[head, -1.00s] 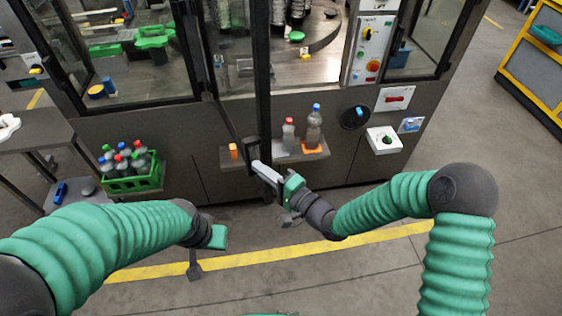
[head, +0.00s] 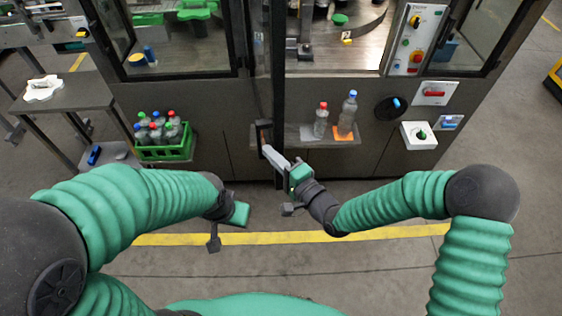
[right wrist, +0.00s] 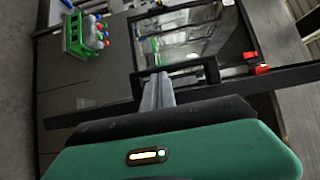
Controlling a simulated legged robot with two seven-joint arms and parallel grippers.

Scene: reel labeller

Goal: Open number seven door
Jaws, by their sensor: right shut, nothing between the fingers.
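The dark-framed machine door (head: 278,95) stands in the middle of the head view. I cannot read a number seven on it. A black bracket-like handle (head: 263,132) sits on its frame. My right gripper (head: 267,151) is shut with nothing between its fingers, its tips at the handle. In the right wrist view the grey fingers (right wrist: 157,90) reach to the black handle (right wrist: 205,73); whether they touch it or sit inside its loop I cannot tell. My left gripper (head: 214,238) hangs low, away from the door; its jaws are unclear.
A shelf (head: 300,135) with two bottles juts out right of the handle. A green crate (head: 165,153) of bottles stands left. A control panel (head: 414,40), dark knob (head: 391,107) and white switch box (head: 419,135) are on the right. Floor with a yellow line (head: 290,237) lies in front.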

